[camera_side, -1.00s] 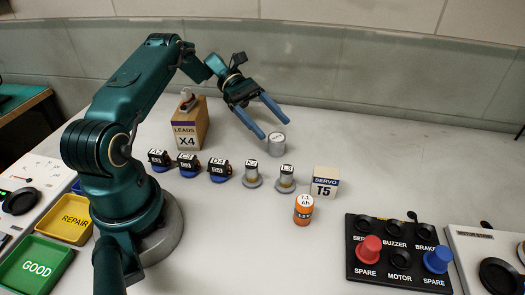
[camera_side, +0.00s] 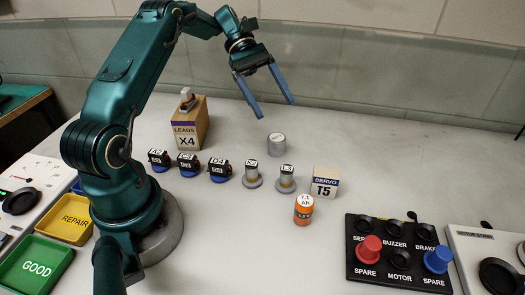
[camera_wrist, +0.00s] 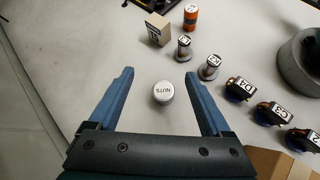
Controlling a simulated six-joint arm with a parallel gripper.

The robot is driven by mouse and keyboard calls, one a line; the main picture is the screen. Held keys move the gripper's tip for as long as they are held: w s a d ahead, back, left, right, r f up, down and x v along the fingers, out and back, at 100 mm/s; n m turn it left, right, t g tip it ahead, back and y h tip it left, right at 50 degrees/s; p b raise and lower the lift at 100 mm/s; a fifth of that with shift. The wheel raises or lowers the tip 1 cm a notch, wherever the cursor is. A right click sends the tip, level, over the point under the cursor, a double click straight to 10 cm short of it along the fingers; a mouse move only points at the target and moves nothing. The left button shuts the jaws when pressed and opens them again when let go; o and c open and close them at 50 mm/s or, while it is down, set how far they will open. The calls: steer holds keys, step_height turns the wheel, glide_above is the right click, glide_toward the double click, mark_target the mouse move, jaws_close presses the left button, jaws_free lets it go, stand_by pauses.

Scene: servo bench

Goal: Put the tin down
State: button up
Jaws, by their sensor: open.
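The tin (camera_side: 276,145) is a small silver-grey cylinder standing upright on the bench, behind the row of small parts. In the wrist view its round lid (camera_wrist: 163,91) reads "NUTS" and lies between the fingers' lines, apart from both. My gripper (camera_side: 274,109) is open and empty, raised above the tin with its blue fingers pointing down. Both fingers also show in the wrist view (camera_wrist: 160,73), spread wide.
Servos (camera_side: 188,164), two metal posts (camera_side: 252,173), a SERVO T5 box (camera_side: 325,181) and an orange pot (camera_side: 304,210) stand in front of the tin. The LEADS X4 box (camera_side: 190,125) is left. A black button panel (camera_side: 400,285) is front right. Bench right of the tin is clear.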

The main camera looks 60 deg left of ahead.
steer(key=s+d+r+m+y, duration=0.5)
steer(key=d+r+m+y, duration=0.1)
steer(key=d, duration=0.2)
steer(key=s+d+m+t+y, duration=0.1)
steer(key=s+m+t+y, duration=0.1)
steer(key=s+m, duration=0.3)
steer(key=s+d+f+m+t+y, duration=0.1)
steer(key=s+d+m+t+y, duration=0.1)
steer(key=s+m, duration=0.3)
steer(key=shift+s+t, duration=0.4)
steer(key=shift+s, duration=0.65)
